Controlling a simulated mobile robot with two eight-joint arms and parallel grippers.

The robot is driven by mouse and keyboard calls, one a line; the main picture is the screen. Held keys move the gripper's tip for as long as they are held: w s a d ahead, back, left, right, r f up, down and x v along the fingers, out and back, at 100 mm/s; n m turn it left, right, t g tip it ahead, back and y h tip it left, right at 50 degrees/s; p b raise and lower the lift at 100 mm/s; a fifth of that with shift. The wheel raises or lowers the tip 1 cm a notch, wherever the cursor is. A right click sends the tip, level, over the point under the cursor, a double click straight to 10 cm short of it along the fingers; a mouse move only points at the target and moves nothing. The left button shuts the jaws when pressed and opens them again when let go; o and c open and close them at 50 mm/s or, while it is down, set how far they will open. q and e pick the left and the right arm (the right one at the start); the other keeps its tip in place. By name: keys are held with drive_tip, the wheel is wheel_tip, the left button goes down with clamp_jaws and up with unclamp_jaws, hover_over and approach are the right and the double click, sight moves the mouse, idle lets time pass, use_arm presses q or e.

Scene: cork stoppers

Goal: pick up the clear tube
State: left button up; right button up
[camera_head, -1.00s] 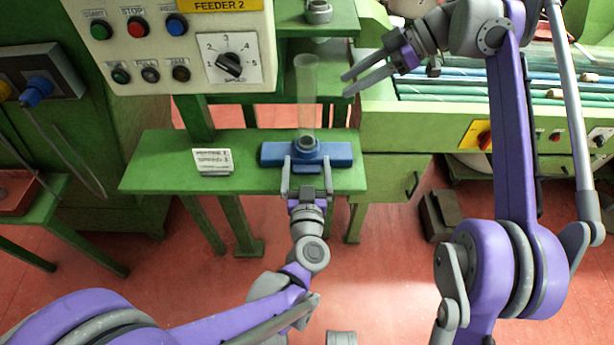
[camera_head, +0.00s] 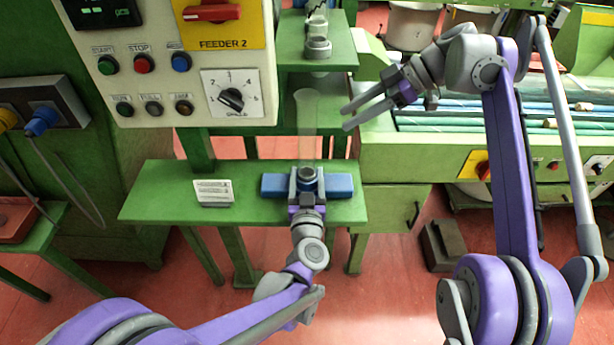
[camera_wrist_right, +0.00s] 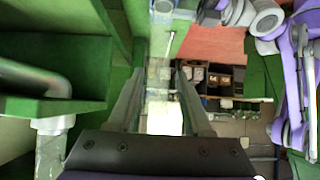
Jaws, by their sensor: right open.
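The clear tube (camera_head: 307,120) is see-through and stands upright, its lower end at a grey collar (camera_head: 308,175) on a blue block (camera_head: 340,185). My left gripper (camera_head: 307,178) has one finger on each side of the collar; I cannot tell whether they press on it. My right gripper (camera_head: 346,116) is open and empty, its fingers pointing left toward the tube from the right side, apparently a little short of it. In the right wrist view my right gripper (camera_wrist_right: 157,82) shows its two fingers apart, with a faint clear shape between or beyond them.
The blue block sits on a green shelf (camera_head: 150,195) beside a white label card (camera_head: 213,193). A higher green shelf (camera_head: 335,58) holds another grey collar (camera_head: 318,47). The control panel (camera_head: 185,85) stands on the left; a green machine (camera_head: 410,165) is on the right.

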use_arm(q)
drive_tip(key=c, duration=0.9)
clamp_jaws()
use_arm(e)
drive_tip(key=o, duration=0.5)
drive_tip(key=shift+w+a+f, duration=0.1)
drive_tip(key=shift+w+f, duration=0.05)
drive_tip(key=shift+w, duration=0.05)
drive_tip(key=shift+o, duration=0.4)
drive_tip(key=shift+w+a+f+m+t, duration=0.2)
drive_tip(key=shift+w+m+t, duration=0.1)
drive_tip(key=shift+m+t, duration=0.15)
drive_tip(key=m+t+y, duration=0.2)
drive_tip(key=m+t, duration=0.6)
drive_tip(key=t, duration=0.4)
approach(313, 148)
drive_tip(key=x, duration=0.9)
drive_tip(key=shift+w+a, duration=0.1)
drive_tip(key=shift+a, duration=0.1)
drive_tip(key=shift+r+x, duration=0.15)
drive_tip(key=shift+x, duration=1.25)
drive_tip(key=shift+r+x, duration=0.15)
drive_tip(key=shift+x, duration=1.2)
